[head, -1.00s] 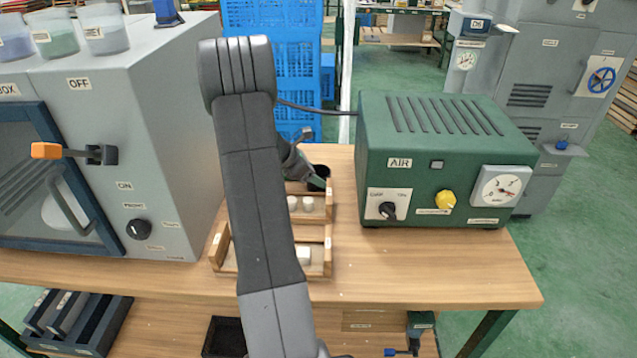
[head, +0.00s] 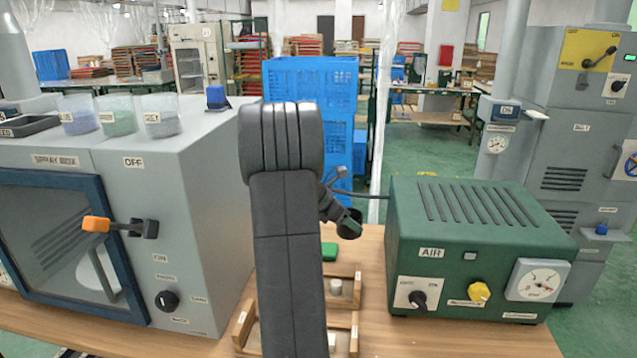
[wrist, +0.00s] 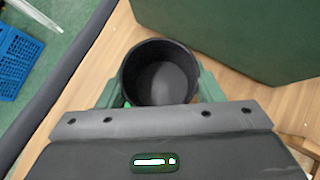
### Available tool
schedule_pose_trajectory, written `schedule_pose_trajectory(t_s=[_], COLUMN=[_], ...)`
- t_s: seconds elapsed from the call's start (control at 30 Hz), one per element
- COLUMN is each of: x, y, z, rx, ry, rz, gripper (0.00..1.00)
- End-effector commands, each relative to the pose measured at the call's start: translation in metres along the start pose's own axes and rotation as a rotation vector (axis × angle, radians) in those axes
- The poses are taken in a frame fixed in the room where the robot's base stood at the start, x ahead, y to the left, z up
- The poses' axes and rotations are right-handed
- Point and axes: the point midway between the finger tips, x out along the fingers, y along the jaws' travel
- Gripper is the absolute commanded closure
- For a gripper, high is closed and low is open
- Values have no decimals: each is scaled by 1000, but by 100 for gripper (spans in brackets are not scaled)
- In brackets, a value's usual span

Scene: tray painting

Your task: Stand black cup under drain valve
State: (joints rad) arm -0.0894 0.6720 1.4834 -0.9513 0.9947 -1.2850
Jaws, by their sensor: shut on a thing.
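The black cup (head: 350,223) is held by my gripper (head: 337,212) above the table, behind the wooden tray and left of the green AIR box. In the wrist view the cup (wrist: 160,72) is seen from above with an open, empty-looking mouth. The green fingers of my gripper (wrist: 158,92) are shut on its two sides. A small blue valve-like part (head: 601,230) projects from the grey machine at right; I cannot tell whether it is the drain valve. My arm hides part of the tray.
The green AIR box (head: 480,250) stands close right of the cup. The grey spray box (head: 190,220) is at left. A wooden tray (head: 243,325) with white pieces and a green block (head: 328,252) lie on the table. Blue crates (head: 310,85) stand behind.

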Motion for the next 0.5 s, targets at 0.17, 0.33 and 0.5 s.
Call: schedule_pose_trajectory(t_s=[0.17,0.33,0.5], x=[-23,-44,-53], y=[23,30,25], z=[-2,-40,-70], rx=[-216,-419,-519], ry=[1,4,5], rz=[213,408,512], gripper=[66,66,66])
